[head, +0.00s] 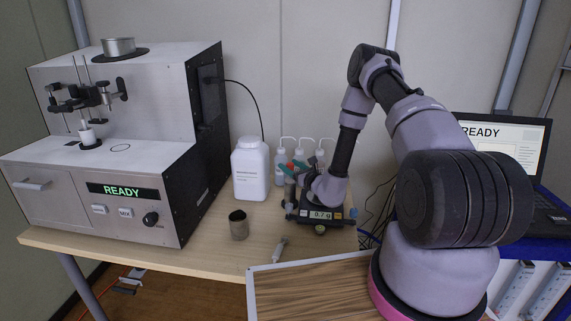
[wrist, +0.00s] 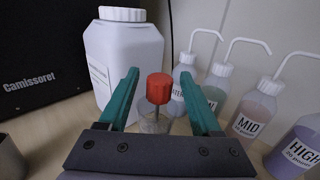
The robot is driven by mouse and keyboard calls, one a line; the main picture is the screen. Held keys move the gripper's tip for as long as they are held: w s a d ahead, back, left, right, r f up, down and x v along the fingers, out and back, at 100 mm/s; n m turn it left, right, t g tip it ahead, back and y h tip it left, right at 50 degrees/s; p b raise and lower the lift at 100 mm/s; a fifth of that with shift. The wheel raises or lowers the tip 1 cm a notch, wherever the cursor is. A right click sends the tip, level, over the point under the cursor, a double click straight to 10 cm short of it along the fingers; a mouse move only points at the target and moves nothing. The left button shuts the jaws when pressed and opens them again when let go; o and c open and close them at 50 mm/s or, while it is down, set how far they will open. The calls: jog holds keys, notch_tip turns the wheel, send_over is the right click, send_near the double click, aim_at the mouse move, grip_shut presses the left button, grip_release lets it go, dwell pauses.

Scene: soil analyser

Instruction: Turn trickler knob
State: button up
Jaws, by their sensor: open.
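The red trickler knob (wrist: 159,87) sits on a thin metal stem in the wrist view, above a partly hidden clear container (wrist: 153,123). My gripper (wrist: 160,74) is open, with one teal finger on each side of the knob. A gap shows between the knob and each finger. In the head view, my gripper is small and partly hidden by my wrist, near the red knob (head: 290,167). The black scale (head: 321,215) below my wrist appears to read 0.7 g.
A white jug (head: 250,170) stands left of my gripper. Several labelled wash bottles (wrist: 261,100) stand behind and to the right. A metal cup (head: 239,225) and a small tool (head: 281,249) lie nearer the front. The analyser (head: 120,190) reads READY; a laptop (head: 505,150) is at right.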

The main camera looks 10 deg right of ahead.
jog(key=shift+x, duration=1.65)
grip_shut()
jog(key=shift+n+g+y, duration=0.3)
jog(key=shift+y, duration=0.1)
jog(key=shift+s+a+n+g+y, duration=0.3)
jog(key=shift+s+n+g+y, duration=0.3)
jog(key=shift+n+g+y, duration=1.65)
jog(key=shift+s+a+n+g+y, duration=0.25)
jog(key=shift+s+n+g+y, duration=0.45)
jog(key=shift+n+g, duration=2.85)
jog(key=shift+s+a+n+g+y, duration=0.4)
jog(key=shift+n+g+y, duration=1.3)
jog(key=shift+g, duration=2.4)
jog(key=shift+s+d, duration=0.1)
